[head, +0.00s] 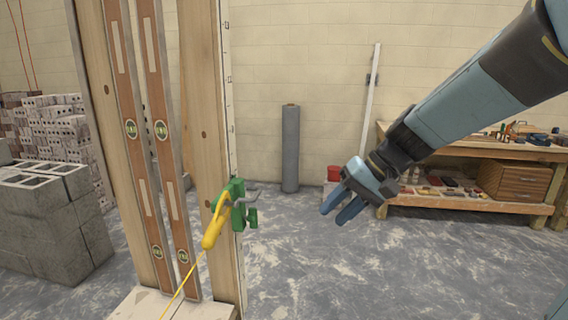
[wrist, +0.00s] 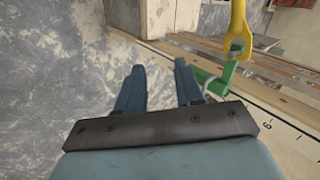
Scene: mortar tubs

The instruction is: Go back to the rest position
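My gripper (head: 338,203) hangs in the air at the right of the wooden post, pointing down and left. In the wrist view my gripper (wrist: 160,82) has its two blue fingers apart, with nothing between them but the grey floor behind. A green clamp (head: 240,205) sits on the post's right edge, and a yellow hook-like piece (head: 213,222) with a yellow line hangs at it. In the wrist view the green clamp (wrist: 220,80) and the yellow piece (wrist: 238,25) lie just right of my fingers, apart from them.
The wooden post (head: 205,120) carries two long spirit levels (head: 160,130). Grey blocks (head: 45,215) are stacked at the left. A grey roll (head: 290,150) stands by the wall. A wooden workbench (head: 470,150) with tools is behind my arm. The middle floor is clear.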

